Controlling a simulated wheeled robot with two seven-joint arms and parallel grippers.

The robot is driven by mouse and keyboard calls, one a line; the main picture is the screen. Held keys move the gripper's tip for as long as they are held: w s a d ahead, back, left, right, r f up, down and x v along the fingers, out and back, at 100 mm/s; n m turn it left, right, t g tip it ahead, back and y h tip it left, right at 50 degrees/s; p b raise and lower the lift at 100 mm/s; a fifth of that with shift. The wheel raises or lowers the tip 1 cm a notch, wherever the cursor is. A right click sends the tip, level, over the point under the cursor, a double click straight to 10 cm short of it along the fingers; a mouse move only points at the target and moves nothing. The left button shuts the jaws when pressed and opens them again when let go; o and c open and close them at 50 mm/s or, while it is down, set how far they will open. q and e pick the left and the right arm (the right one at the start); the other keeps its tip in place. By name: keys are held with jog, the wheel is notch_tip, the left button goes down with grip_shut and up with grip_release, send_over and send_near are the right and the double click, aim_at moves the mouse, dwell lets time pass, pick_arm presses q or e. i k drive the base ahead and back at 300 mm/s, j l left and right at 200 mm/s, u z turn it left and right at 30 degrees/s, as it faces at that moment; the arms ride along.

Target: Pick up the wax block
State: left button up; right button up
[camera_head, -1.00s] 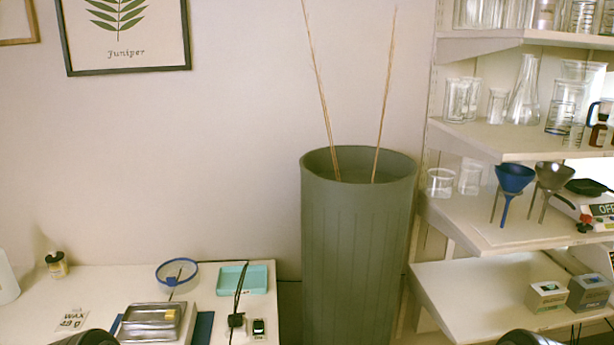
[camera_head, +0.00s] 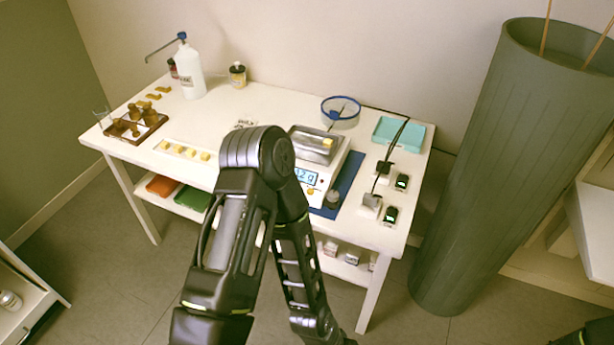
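Several small yellow blocks, which look like wax, are on the white table. A row of them (camera_head: 191,153) lies on a pale strip at the front left, and a few flatter yellow pieces (camera_head: 152,96) lie at the back left. Another yellow block (camera_head: 327,142) sits in the metal pan (camera_head: 312,153) on the scale. My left arm stands in front of the table, its elbow bent high and its forearm pointing down; its gripper is not visible. Only a dark bit of my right arm shows at the bottom right corner, with no gripper. The arm hides part of the table's front.
A wooden rack of brown bottles (camera_head: 136,122) and a white pump bottle (camera_head: 192,74) stand at left. A teal tray (camera_head: 398,134), a blue-rimmed sieve (camera_head: 340,111) and small black devices are at right. A tall green bin (camera_head: 487,170) stands beyond the table.

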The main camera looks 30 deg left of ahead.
aim_at(205, 156)
jog(key=u, duration=1.7)
jog(key=i+j, duration=0.95)
jog(key=z, duration=1.55)
jog(key=i, duration=0.15)
